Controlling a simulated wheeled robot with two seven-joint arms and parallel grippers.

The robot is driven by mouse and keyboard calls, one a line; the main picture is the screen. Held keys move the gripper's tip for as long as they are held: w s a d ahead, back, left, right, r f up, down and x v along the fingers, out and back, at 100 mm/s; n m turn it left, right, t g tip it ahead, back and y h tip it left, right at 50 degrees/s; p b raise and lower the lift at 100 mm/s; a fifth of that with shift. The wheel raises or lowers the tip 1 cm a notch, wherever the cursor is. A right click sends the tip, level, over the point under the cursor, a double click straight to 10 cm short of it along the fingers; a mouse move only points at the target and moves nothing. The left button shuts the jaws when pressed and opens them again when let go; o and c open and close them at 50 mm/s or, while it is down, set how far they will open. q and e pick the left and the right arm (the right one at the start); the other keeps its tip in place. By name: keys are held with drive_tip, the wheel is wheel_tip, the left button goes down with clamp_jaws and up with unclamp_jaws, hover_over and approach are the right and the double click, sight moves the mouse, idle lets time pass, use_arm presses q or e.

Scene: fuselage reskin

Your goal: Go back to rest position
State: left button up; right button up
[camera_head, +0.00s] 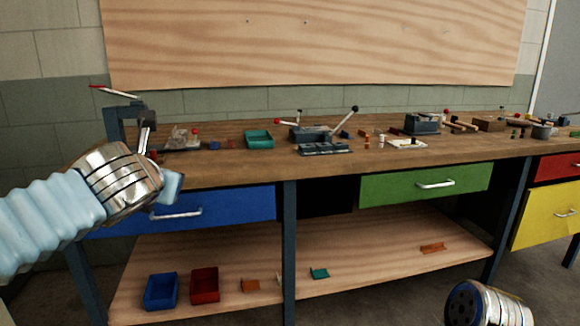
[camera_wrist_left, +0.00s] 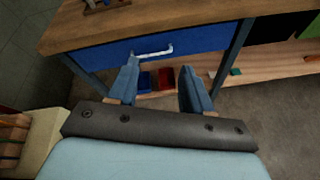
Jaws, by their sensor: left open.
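My left arm comes in from the left in the head view, with its wrist in front of the bench's left end. My left gripper (camera_head: 172,187) is partly hidden there behind the wrist, close to the blue drawer (camera_head: 225,205). In the left wrist view the left gripper (camera_wrist_left: 160,85) is open, with nothing between its two blue fingers. The blue drawer (camera_wrist_left: 120,52) is shut and lies beyond the fingertips. In the head view a metal part of my right arm shows at the bottom right; its gripper does not show.
The wooden bench (camera_head: 330,165) holds a teal tray (camera_head: 259,139), a vise (camera_head: 422,124) and several tools. The lower shelf (camera_head: 375,265) bears a blue bin (camera_head: 161,291) and a red bin (camera_head: 204,285). A green drawer (camera_head: 400,187) is shut. Floor in front is clear.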

use_arm(q)
drive_tip(key=w+d+f+m+g, duration=0.1)
drive_tip(key=w+f+m, duration=0.3)
drive_tip(key=f, duration=0.6)
drive_tip(key=w+f+m+g+h, duration=0.15)
drive_tip(key=f+m, duration=0.35)
drive_tip(key=f, duration=0.6)
drive_tip(key=w+d+f+m+y, duration=0.1)
drive_tip(key=w+f+m, duration=0.3)
drive_tip(key=f, duration=0.6)
drive_tip(key=s+d+f+m+g+h, duration=0.15)
drive_tip(key=s+f+m, duration=0.25)
drive_tip(key=f, duration=0.5)
drive_tip(key=s+d+f+m+g+h, duration=0.1)
drive_tip(key=s+d+f+m+g, duration=0.15)
drive_tip(key=f+m, duration=0.4)
drive_tip(key=s+d+f+m+g+h, duration=0.2)
drive_tip(key=s+d+f+m+g, duration=0.1)
drive_tip(key=s+f, duration=0.6)
drive_tip(key=s+d+f+m+g+h, duration=0.2)
drive_tip(key=s+f+m, duration=0.4)
drive_tip(key=s, duration=0.9)
wheel_tip(320, 180, down, 3)
drive_tip(key=shift+d+g, duration=0.6)
drive_tip(key=shift+g, duration=0.05)
drive_tip(key=shift+w, duration=0.1)
drive_tip(key=shift+c, duration=0.7)
